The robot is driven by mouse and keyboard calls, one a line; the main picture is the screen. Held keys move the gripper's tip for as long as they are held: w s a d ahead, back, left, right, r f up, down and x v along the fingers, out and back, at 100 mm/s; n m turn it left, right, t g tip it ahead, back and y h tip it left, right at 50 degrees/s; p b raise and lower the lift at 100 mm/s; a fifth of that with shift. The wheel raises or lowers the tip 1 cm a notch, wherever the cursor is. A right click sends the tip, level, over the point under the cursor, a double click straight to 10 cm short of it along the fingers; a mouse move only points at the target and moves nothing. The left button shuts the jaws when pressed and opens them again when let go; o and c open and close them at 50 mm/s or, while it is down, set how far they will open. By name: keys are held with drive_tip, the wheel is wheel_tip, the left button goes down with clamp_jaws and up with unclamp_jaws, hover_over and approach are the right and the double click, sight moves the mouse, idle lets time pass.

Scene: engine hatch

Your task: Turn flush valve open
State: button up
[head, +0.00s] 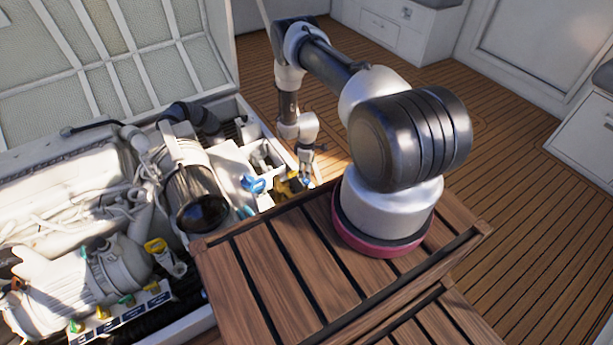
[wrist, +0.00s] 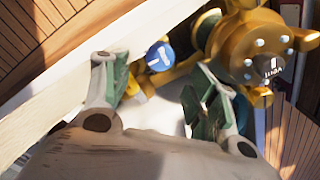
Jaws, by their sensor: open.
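My gripper (head: 309,168) hangs at the right edge of the open hatch in the head view, beside brass fittings (head: 288,189). In the wrist view my gripper (wrist: 158,78) is open, with its green-padded fingers apart and nothing held between them. A small brass valve with a round blue cap (wrist: 160,56) shows beyond and between the fingertips; contact cannot be told. A larger brass body (wrist: 235,48) with a dark, bolted centre lies just right of it. A blue handle (head: 253,184) stands left of the brass fittings in the head view. No label clearly marks the flush valve.
A white hatch rim (wrist: 75,75) runs close along the left finger. The engine (head: 70,200) fills the hatch at left, with a yellow handle (head: 156,246) near its front. A slatted wooden platform (head: 265,265) lies in front; open deck (head: 500,140) is at right.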

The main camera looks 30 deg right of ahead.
wheel_tip(320, 180, up, 6)
drive_tip(key=shift+f, duration=0.2)
idle(0.4)
